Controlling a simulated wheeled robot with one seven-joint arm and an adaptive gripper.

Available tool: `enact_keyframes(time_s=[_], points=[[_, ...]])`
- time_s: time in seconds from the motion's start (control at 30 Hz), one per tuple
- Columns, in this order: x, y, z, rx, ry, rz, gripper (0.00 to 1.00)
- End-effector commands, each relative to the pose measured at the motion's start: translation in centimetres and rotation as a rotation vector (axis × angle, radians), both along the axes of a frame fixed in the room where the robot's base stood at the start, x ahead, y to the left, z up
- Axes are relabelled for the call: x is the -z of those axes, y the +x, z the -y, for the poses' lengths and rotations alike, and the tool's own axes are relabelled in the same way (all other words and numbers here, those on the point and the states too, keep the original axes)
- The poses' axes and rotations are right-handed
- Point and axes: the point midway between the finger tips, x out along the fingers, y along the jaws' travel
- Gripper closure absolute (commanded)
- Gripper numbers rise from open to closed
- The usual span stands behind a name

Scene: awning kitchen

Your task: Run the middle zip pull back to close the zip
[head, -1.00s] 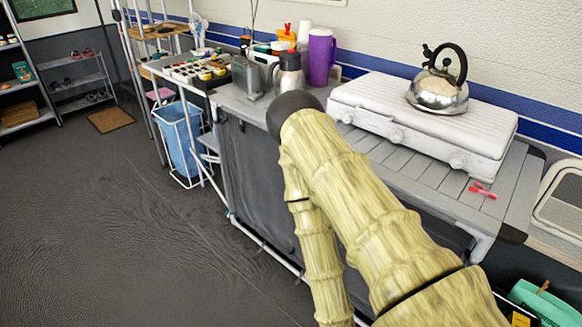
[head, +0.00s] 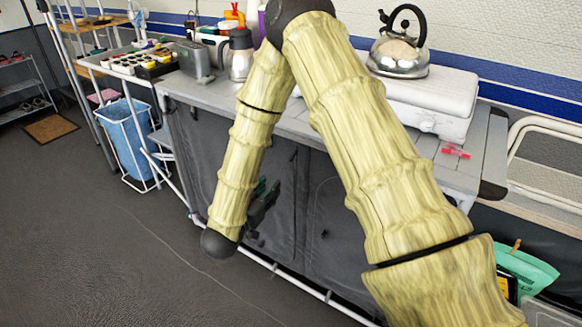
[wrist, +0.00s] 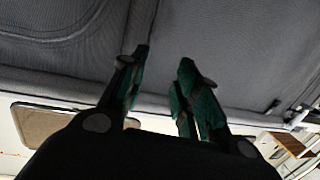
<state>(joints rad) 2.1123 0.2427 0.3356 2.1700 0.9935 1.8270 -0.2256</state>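The grey fabric front of the kitchen unit (head: 195,150) has vertical seams that look like zip lines. A small dark mark (head: 324,233), possibly a zip pull, shows on the fabric right of my gripper; I cannot tell which pull is the middle one. My gripper (head: 264,196) is in front of the fabric, partly hidden by my forearm. In the wrist view its two green-tipped fingers (wrist: 166,60) are apart with nothing between them, facing the grey fabric (wrist: 230,35). A small dark tab (wrist: 272,106), perhaps a zip pull, shows right of the fingers.
A white stove (head: 440,105) with a metal kettle (head: 399,55) stands on the slatted top. A blue bin (head: 126,138) stands left of the unit. The white lower frame bar (head: 300,287) runs below the fabric.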

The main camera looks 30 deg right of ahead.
Motion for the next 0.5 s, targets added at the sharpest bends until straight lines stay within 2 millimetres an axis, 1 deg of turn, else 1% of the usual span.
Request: enact_keyframes(time_s=[0.1,0.2,0.37,0.5], points=[[-2.6,0.0,0.6,0.094,-0.051,0.047,0.69],[-3.9,-0.2,0.7,0.135,-0.073,0.063,0.69],[-4.4,0.0,1.6,0.153,-0.083,0.066,0.69],[-4.3,0.7,3.3,0.151,-0.081,0.068,0.69]])
